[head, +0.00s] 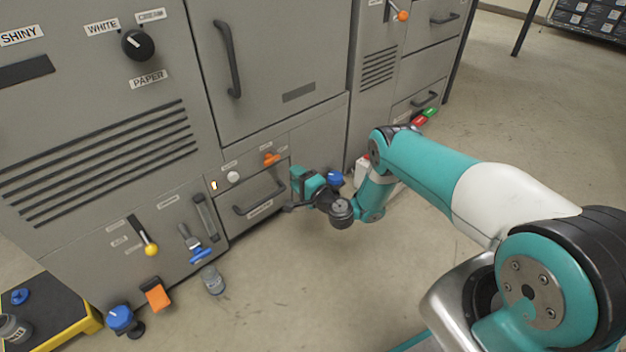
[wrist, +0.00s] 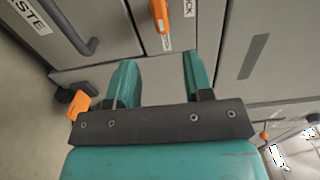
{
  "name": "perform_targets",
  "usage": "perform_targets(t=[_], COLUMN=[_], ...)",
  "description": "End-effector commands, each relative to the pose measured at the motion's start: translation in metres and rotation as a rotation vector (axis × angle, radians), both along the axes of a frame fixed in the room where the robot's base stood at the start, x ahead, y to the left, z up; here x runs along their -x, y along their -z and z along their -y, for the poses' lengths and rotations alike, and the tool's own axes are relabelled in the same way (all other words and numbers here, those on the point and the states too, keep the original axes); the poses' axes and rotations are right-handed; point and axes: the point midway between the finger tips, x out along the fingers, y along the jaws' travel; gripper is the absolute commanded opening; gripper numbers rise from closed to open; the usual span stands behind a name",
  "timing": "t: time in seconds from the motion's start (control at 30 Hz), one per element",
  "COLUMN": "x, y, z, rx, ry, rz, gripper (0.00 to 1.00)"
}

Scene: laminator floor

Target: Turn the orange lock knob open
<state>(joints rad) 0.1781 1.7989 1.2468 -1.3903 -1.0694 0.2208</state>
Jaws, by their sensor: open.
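The orange lock knob (head: 271,159) is on the lower front of the grey machine, above a drawer with a dark handle. In the wrist view, the orange knob (wrist: 161,16) is at the top, beside a partly cut-off label ending in "CK". My gripper (head: 293,182) is near the drawer front, to the right of and below the knob in the head view. In the wrist view, my gripper's teal fingers (wrist: 158,68) are spread apart and empty. The knob lies beyond the fingertips, roughly in line with the gap between them, and does not appear touched.
The drawer handle (head: 260,199) sticks out below the knob, and a white button (head: 233,177) is to its left. A clear bottle (head: 213,280), an orange block (head: 157,294) and a blue-topped item (head: 121,318) stand on the floor. Open floor lies in front.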

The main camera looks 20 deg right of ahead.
Motion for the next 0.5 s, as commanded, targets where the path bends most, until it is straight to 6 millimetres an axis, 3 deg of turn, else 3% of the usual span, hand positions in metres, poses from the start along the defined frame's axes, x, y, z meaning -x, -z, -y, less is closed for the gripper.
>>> perform_targets(t=[0.03, 0.5], x=[0.004, 0.051], y=[-0.009, -0.007], z=[0.001, 0.016], rx=[0.000, -0.001], ry=[0.001, 0.001], rz=[-0.002, -0.001], gripper=[0.47, 0.47])
